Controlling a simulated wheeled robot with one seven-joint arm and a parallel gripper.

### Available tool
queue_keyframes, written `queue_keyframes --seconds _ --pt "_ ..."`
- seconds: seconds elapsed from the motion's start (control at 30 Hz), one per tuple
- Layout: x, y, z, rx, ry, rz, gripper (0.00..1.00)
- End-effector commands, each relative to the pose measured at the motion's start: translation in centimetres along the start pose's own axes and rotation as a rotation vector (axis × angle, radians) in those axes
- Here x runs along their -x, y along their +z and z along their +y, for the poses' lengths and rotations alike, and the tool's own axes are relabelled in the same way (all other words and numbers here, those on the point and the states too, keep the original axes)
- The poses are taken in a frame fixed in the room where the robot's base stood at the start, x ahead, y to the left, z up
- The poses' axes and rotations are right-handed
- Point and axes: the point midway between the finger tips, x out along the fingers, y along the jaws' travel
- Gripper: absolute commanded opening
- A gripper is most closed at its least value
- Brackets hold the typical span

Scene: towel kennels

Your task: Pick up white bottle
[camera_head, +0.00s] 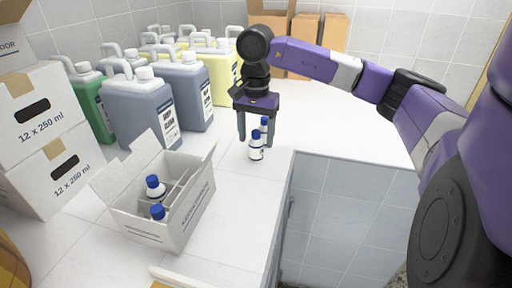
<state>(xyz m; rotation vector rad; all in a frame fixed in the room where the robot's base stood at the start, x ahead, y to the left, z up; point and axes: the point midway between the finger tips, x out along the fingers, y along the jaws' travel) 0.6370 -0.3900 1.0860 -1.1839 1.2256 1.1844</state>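A white bottle (256,152) with a blue cap stands upright on the white counter near its inner edge. A second blue-capped white bottle (264,131) shows just behind it, partly hidden. My gripper (256,142) points down over these bottles, its two fingers spread apart, one on each side of them in this view. It looks open; I cannot tell whether a finger touches a bottle or how the fingers line up in depth. Two more blue-capped white bottles, one farther back (155,188) and one nearer (158,212), sit in an open divided carton.
The open carton (150,232) stands at the front left of the counter (230,195). Grey, green and yellow jugs (140,108) crowd the back left, beside stacked white boxes (40,120). Brown boxes (305,38) stand at the back. The counter right of my gripper is clear.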

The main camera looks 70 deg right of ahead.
Motion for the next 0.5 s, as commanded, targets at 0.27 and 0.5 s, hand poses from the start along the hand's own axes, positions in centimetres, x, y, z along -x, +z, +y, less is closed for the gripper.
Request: queue_keyframes --seconds 0.27,0.5 --pt "0.03 0.0 -0.01 0.0 0.0 0.0 0.09" --pt "0.07 0.0 -0.02 0.0 -0.001 0.0 0.0"
